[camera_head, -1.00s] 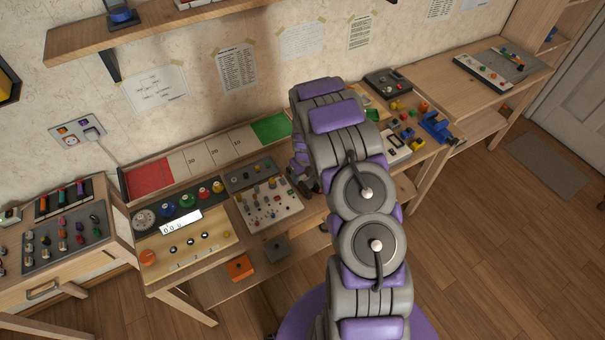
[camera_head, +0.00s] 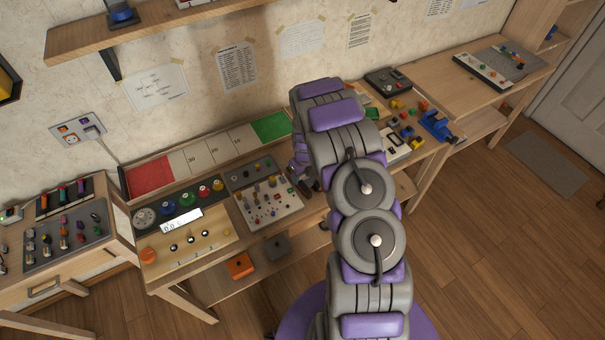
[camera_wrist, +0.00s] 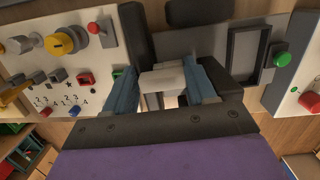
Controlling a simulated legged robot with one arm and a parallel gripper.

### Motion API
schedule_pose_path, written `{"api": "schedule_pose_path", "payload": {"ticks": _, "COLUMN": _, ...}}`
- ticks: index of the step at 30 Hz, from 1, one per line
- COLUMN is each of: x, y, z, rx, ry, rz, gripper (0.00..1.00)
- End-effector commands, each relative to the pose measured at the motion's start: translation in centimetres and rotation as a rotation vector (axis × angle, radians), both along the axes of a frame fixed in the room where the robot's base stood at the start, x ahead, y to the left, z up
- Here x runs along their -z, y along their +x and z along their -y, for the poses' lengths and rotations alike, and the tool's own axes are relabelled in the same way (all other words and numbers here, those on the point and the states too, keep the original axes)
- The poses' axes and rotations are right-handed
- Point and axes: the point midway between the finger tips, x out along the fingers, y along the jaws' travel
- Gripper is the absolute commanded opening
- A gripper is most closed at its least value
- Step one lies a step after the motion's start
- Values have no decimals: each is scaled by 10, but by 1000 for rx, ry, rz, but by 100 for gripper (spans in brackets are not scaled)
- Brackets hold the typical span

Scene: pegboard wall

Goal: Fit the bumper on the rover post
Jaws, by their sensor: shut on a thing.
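My gripper (camera_wrist: 164,85) shows in the wrist view with its two blue-grey fingers closed on a pale grey block, which seems to be the bumper (camera_wrist: 163,77). Dark rounded pieces (camera_wrist: 138,35) stand just beyond and around the fingers, and a grey surface lies behind them. They may be parts of the rover, but I cannot tell. I cannot make out the post, nor whether the block touches it. In the head view my arm covers most of the gripper and the work spot.
A panel with a yellow knob (camera_wrist: 62,42) and small switches lies left in the wrist view. A black frame (camera_wrist: 248,55) and a green button (camera_wrist: 283,58) are at right. In the head view, a blue vise-like piece (camera_head: 436,125) stands on the bench right of my arm.

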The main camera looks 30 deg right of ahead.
Motion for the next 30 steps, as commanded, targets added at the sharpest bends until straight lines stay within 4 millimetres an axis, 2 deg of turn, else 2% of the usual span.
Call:
{"api": "schedule_pose_path", "payload": {"ticks": 7, "x": 2, "y": -1, "z": 0, "rx": 0, "ry": 1, "rz": -3, "gripper": 26}}
{"api": "schedule_pose_path", "payload": {"ticks": 8, "x": 2, "y": -1, "z": 0, "rx": 0, "ry": 1, "rz": -3, "gripper": 58}}
{"api": "schedule_pose_path", "payload": {"ticks": 16, "x": 2, "y": -1, "z": 0, "rx": 1, "ry": 2, "rz": -4, "gripper": 84}}
{"api": "schedule_pose_path", "payload": {"ticks": 21, "x": 3, "y": -1, "z": -1, "rx": 1, "ry": 1, "rz": -5, "gripper": 85}}
{"api": "schedule_pose_path", "payload": {"ticks": 26, "x": 3, "y": -1, "z": -1, "rx": 1, "ry": 2, "rz": -5, "gripper": 100}}
{"api": "schedule_pose_path", "payload": {"ticks": 30, "x": 3, "y": -1, "z": -1, "rx": 1, "ry": 2, "rz": -6, "gripper": 100}}
